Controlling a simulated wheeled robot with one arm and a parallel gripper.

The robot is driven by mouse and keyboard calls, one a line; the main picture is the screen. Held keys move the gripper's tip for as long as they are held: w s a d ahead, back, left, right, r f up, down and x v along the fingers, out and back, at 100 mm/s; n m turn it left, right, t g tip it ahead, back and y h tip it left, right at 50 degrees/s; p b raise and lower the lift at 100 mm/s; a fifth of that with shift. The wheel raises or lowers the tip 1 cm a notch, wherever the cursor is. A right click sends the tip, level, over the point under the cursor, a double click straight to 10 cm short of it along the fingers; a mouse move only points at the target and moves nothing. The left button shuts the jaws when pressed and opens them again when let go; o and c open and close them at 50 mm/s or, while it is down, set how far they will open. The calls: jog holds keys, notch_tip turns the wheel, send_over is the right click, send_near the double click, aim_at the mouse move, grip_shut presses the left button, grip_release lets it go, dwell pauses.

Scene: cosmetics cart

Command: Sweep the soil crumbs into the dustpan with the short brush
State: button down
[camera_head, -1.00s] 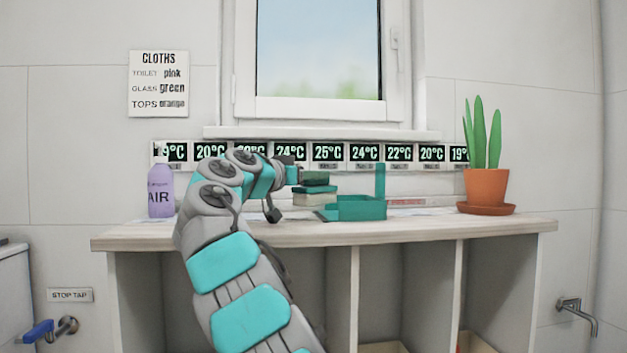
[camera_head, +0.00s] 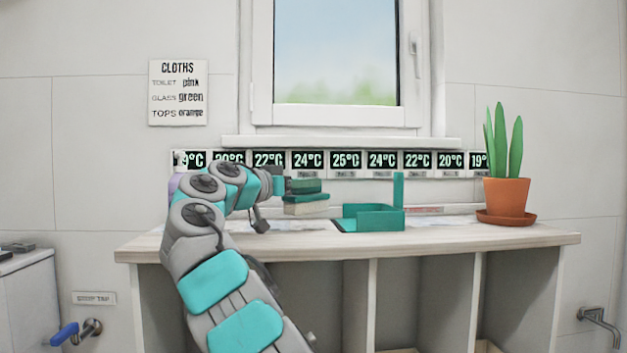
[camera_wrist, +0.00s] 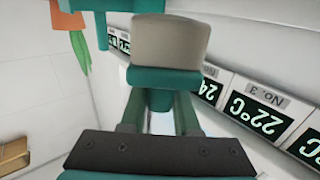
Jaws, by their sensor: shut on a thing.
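The short brush (camera_head: 306,208) has a green top and pale bristles, and is held upright with bristles down just left of the dustpan. It also shows in the wrist view (camera_wrist: 170,42). My gripper (camera_head: 281,186) is shut on the brush's green upper part. The green dustpan (camera_head: 372,219) lies on the cart top, with a tall upright piece at its right. Part of what looks like the dustpan shows at the top of the wrist view (camera_wrist: 130,5). I cannot make out the soil crumbs. I cannot tell whether the bristles touch the top.
A potted plant (camera_head: 505,195) stands on a saucer at the right of the cart top (camera_head: 470,238). A row of temperature displays (camera_head: 345,160) lines the wall behind. A purple bottle (camera_head: 174,184) is mostly hidden behind my arm.

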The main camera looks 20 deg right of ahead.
jog(key=shift+w+a+r+p, duration=0.1)
jog(key=shift+w+a+p, duration=0.15)
jog(key=shift+a+p, duration=0.5)
jog(key=a+p, duration=0.1)
jog(key=a, duration=0.1)
jog(key=w+a+p, duration=0.1)
jog(key=a, duration=0.1)
jog(key=shift+w+p, duration=0.1)
jog(key=shift+p, duration=0.3)
jog(key=shift+r, duration=0.1)
notch_tip(320, 180, up, 6)
jog(key=p, duration=0.5)
jog(key=shift+p, duration=0.3)
notch_tip(320, 180, up, 3)
jog(key=p, duration=0.2)
jog(key=shift+a+p, duration=0.1)
jog(key=shift+p, duration=0.25)
